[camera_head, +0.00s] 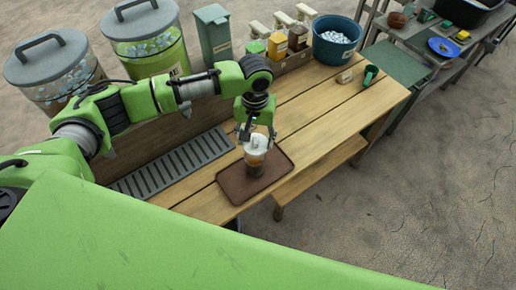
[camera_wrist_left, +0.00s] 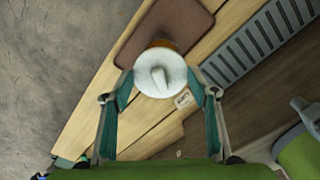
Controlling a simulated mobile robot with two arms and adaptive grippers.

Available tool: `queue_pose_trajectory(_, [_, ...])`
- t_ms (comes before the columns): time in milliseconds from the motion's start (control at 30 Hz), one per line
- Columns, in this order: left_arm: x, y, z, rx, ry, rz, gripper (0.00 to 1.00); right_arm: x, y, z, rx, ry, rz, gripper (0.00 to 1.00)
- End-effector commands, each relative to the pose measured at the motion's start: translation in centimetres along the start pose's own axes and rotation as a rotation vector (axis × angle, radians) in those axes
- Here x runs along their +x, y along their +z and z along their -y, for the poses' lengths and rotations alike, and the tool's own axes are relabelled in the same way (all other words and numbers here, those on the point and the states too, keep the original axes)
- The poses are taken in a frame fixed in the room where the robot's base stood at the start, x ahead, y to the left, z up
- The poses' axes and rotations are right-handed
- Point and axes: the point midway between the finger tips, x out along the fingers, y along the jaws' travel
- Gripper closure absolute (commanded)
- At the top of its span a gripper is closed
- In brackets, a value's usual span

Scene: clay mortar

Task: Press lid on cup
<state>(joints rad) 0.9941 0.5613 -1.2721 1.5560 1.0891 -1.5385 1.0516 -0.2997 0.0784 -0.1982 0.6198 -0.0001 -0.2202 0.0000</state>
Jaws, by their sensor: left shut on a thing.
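A clear cup with orange-brown contents (camera_head: 255,161) stands upright on a brown tray (camera_head: 278,183). A white lid (camera_head: 257,142) is at the cup's top; I cannot tell whether it is fully seated. My left gripper (camera_head: 256,138) comes from above and is shut on the lid. In the left wrist view the round lid (camera_wrist_left: 160,82) with its raised ridge sits between the two fingers of the left gripper (camera_wrist_left: 161,88). It hides most of the cup (camera_wrist_left: 164,43), of which an orange edge shows. My right gripper is not in view.
A grey slotted drain grate (camera_head: 175,163) lies left of the tray. Large lidded containers (camera_head: 150,45), a caddy of bottles (camera_head: 293,58) and a blue ice bucket (camera_head: 336,42) stand along the back. A green scoop (camera_head: 370,75) lies right. The wooden table right of the tray is mostly clear.

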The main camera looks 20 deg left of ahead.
Motion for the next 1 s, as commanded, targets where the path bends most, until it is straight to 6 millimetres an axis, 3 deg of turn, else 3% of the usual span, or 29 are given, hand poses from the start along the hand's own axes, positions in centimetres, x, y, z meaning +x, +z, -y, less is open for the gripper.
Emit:
queue_pose_trajectory(267, [1.2,-0.1,0.1,-0.003,-0.001,-0.001,0.54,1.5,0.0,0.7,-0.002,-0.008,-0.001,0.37])
queue_pose_trajectory(733, [4.7,-0.1,0.1,-0.001,-0.001,-0.002,0.54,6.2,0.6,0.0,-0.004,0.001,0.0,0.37])
queue_pose_trajectory(1000, [6.2,-0.1,0.0,-0.002,0.0,-0.001,0.54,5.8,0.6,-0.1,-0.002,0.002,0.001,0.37])
